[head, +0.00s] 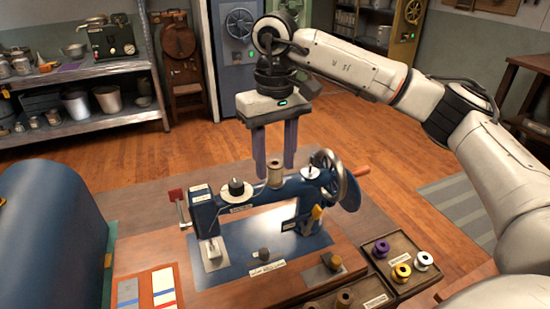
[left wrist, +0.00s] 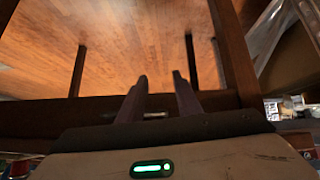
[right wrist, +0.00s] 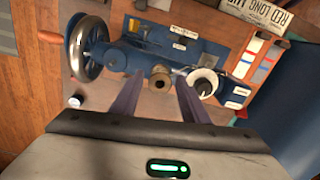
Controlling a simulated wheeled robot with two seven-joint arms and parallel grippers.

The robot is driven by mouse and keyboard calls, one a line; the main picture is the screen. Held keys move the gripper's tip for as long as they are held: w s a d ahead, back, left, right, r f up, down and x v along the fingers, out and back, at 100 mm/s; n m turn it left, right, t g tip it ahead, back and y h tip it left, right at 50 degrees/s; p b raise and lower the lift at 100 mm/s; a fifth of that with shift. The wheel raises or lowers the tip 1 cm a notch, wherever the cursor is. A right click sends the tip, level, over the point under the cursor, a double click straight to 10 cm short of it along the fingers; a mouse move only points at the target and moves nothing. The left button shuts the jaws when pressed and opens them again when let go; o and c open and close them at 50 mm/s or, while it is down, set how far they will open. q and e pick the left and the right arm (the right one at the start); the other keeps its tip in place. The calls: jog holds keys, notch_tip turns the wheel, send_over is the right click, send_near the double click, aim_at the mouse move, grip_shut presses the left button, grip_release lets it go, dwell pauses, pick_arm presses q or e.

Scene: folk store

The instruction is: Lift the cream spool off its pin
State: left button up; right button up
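The cream spool (head: 275,174) stands upright on top of the blue sewing machine (head: 262,207). Its pin is hidden by the spool. My right gripper (head: 276,168) points down over it, fingers open, one on each side of the spool in the head view. In the right wrist view the spool (right wrist: 159,79) sits end-on near the fingertips, in the gap between them; I cannot tell whether they touch it. My left gripper (left wrist: 160,80) is open and empty in the left wrist view, with wooden table legs and floor beyond it. It is outside the head view.
The machine's handwheel (head: 337,180) rises close to the right of the spool, and a black-and-white dial (head: 236,189) sits to its left. Trays with several spools (head: 402,270) lie at the right front. A large blue rounded object (head: 50,235) stands at the left.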

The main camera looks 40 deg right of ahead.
jog(key=c, duration=0.5)
jog(key=shift+r+p, duration=2.8)
jog(key=shift+r, duration=0.55)
jog(key=shift+a+f, duration=0.1)
